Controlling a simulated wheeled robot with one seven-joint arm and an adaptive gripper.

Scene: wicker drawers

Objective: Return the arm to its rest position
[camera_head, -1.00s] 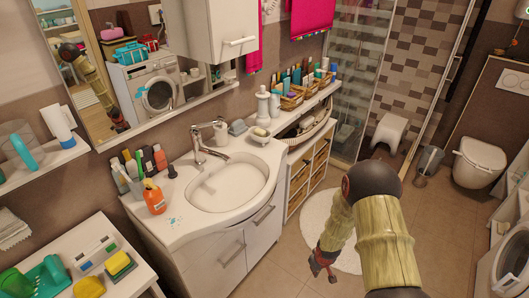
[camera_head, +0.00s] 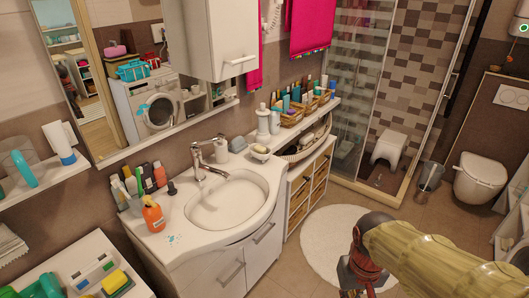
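My arm's yellow, bamboo-like link comes in from the lower right edge and lies nearly level across the lower right of the view. At its left end is a dark and red part where my gripper (camera_head: 357,276) hangs down, above the floor and the near edge of the white round rug. The gripper is small and dark here, and its fingers cannot be made out. I see nothing held. The cabinet with wicker drawers (camera_head: 307,188) stands apart from it, behind and to the left, with its drawers looking shut.
A white sink cabinet (camera_head: 245,262) stands left of the wicker drawers. The round rug (camera_head: 322,232) lies on the tiled floor. A toilet (camera_head: 480,178), a bin (camera_head: 428,182) and a white stool (camera_head: 389,148) are at the back right. A bottle-laden counter (camera_head: 290,132) runs along the wall.

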